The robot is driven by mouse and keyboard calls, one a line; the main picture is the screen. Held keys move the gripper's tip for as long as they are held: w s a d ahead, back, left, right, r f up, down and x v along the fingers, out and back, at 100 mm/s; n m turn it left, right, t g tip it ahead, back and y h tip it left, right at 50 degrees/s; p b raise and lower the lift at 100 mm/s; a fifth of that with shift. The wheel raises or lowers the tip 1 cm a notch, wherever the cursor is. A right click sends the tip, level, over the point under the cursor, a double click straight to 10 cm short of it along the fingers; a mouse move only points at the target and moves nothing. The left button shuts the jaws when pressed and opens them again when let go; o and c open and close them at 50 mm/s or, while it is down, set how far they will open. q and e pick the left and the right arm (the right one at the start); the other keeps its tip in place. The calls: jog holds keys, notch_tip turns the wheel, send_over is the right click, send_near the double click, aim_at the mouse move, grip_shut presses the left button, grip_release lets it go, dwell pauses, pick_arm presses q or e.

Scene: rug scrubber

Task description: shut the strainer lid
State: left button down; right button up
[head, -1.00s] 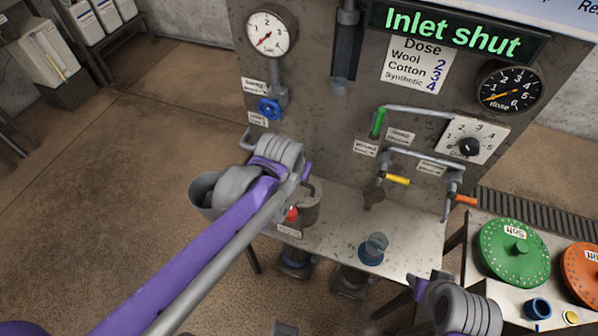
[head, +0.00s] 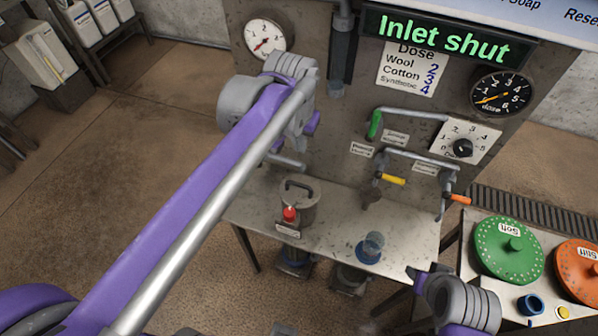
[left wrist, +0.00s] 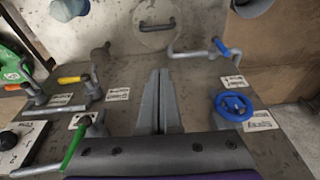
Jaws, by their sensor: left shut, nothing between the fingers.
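The strainer (head: 297,207) is a brownish-grey pot on the metal bench, with a dark arched handle on its round lid (head: 300,188) and a red knob (head: 290,214) at its front. The lid appears to lie flat on the pot. The lid (left wrist: 157,30) also shows at the top of the left wrist view, with its handle across it. My left gripper (head: 297,150) is shut and empty, above and behind the strainer near the panel, apart from the lid. Its fingers (left wrist: 160,100) lie together in the left wrist view. My right gripper (head: 425,278) is at the lower right, its jaws unclear.
The panel carries a green lever (head: 375,125), yellow handle (head: 393,180), orange handle (head: 460,199) and dial (head: 463,148). A blue handwheel (left wrist: 232,105) shows in the left wrist view. Green (head: 508,250) and orange discs (head: 580,268) lie on the right-hand table.

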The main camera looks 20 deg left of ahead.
pick_arm(q)
jog(key=w+g, duration=0.1)
jog(key=w, duration=0.1)
send_over(298, 186)
jog(key=w, duration=0.4)
notch_tip(298, 186, down, 10)
jog(key=shift+s+f, duration=1.1)
jog(key=shift+f, duration=0.15)
jog(key=shift+s+f, duration=0.25)
jog(key=shift+f, duration=0.1)
pick_arm(e)
jog(key=shift+s+f, duration=0.15)
jog(key=shift+f, duration=0.15)
pick_arm(q)
jog(key=shift+s+f+b, duration=0.55)
jog(key=shift+f+b, duration=0.2)
jog(key=shift+s+d+r, duration=0.1)
jog(key=shift+s, duration=0.2)
pick_arm(e)
jog(key=shift+s+f, duration=0.3)
jog(key=shift+f, duration=0.35)
pick_arm(q)
jog(key=shift+w, duration=0.1)
